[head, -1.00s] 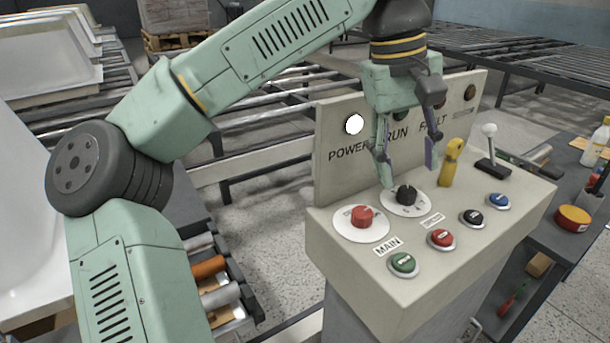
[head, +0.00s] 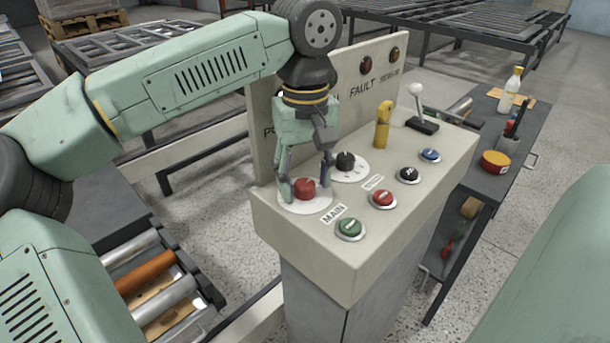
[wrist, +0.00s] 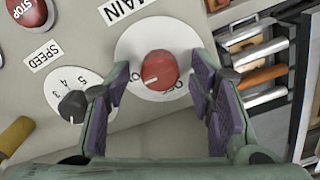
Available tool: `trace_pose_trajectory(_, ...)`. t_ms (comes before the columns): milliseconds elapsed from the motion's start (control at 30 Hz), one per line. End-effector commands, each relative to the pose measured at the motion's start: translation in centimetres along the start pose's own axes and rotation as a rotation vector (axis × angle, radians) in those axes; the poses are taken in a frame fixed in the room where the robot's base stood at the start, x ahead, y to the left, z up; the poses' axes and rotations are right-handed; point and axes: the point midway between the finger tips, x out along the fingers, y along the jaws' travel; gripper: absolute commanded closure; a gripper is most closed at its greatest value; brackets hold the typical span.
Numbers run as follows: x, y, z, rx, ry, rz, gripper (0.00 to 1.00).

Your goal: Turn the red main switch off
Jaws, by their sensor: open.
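The red main switch (head: 305,188) is a round knob on a white disc, on the sloping top of the control box near the MAIN label (head: 334,214). In the wrist view the red knob (wrist: 159,69) shows a white pointer line toward the lower left, and the disc lettering is partly hidden by my fingers. My gripper (head: 306,186) is open and points down at the knob. In the wrist view my gripper (wrist: 165,95) has its purple-padded fingers on either side of the knob's near side, with gaps. I cannot tell how far above the disc the tips are.
A black SPEED knob (head: 346,161) sits close beside the switch. Green (head: 350,229), red (head: 383,198), black (head: 409,175) and blue (head: 430,156) buttons line the front. A yellow handle (head: 382,122) and a white-tipped lever (head: 421,108) stand behind. The upright panel (head: 262,120) rises close behind my gripper.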

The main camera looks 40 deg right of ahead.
Motion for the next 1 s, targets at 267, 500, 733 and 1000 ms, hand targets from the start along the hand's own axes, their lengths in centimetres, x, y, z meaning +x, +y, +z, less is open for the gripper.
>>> trace_pose_trajectory(267, 0.17, 0.01, 0.0, -0.001, 0.0, 0.001, 0.51)
trace_pose_trajectory(500, 0.15, 0.01, 0.0, -0.001, 0.0, 0.001, 0.66)
trace_pose_trajectory(733, 0.14, 0.01, 0.0, -0.001, 0.0, 0.001, 0.81)
trace_pose_trajectory(1000, 0.14, 0.01, 0.0, -0.001, 0.0, 0.001, 0.99)
